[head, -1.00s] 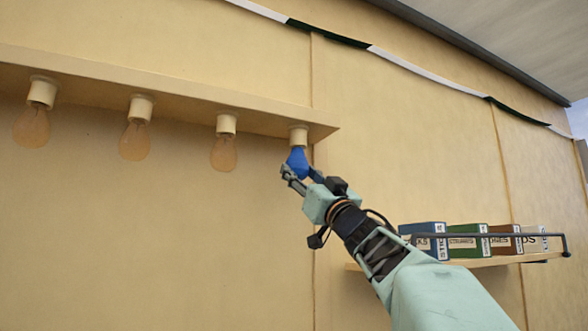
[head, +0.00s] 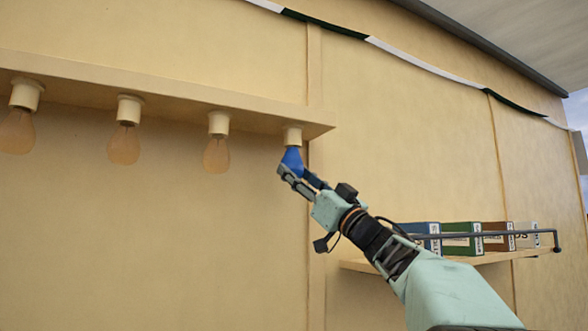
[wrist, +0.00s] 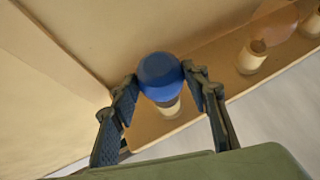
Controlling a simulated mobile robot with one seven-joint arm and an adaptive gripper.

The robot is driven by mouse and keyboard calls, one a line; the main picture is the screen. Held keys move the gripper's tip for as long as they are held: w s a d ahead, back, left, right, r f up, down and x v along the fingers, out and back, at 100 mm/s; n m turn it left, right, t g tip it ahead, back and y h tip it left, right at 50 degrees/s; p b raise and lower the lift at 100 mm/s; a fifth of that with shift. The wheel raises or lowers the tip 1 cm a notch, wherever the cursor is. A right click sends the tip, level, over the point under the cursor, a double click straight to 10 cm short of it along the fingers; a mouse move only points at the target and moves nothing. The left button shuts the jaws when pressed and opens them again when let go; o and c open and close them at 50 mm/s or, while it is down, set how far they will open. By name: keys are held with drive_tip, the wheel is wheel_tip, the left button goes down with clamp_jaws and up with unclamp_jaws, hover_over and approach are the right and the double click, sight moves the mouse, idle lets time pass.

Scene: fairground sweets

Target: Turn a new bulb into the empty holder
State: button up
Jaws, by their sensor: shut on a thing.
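A blue bulb (head: 292,161) is at the right end of the row in the head view, its neck up against the underside of a cream holder (head: 293,136). How far the neck sits inside the holder cannot be seen. My gripper (head: 296,174) comes from below right and is shut on the blue bulb. In the wrist view the round end of the blue bulb (wrist: 160,74) faces me between both fingertips (wrist: 161,80), with the holder (wrist: 170,107) directly behind it.
Several amber bulbs, the nearest one (head: 216,155) to the left, hang from holders under the same wooden ledge (head: 160,92). A railed shelf (head: 490,258) with several labelled boxes is at the lower right. The wall below the bulbs is clear.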

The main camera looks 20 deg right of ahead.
drive_tip(key=shift+w+d+f+n+g+y+p, duration=0.15)
drive_tip(key=shift+d+n+g+y+p, duration=0.5)
drive_tip(key=shift+y+p, duration=0.55)
drive_tip(key=shift+s+d+f, duration=0.1)
drive_tip(key=shift+s+f, duration=0.15)
drive_tip(key=shift+f, duration=0.15)
drive_tip(key=shift+r, duration=0.5)
idle(0.3)
drive_tip(key=o, duration=0.5)
drive_tip(key=shift+c, duration=0.2)
drive_tip(key=o, duration=0.7)
drive_tip(key=shift+w+d+f, duration=0.1)
drive_tip(key=shift+d, duration=0.1)
drive_tip(key=shift+a+y, duration=0.25)
drive_tip(key=shift+y, duration=0.15)
drive_tip(key=shift+a, duration=0.1)
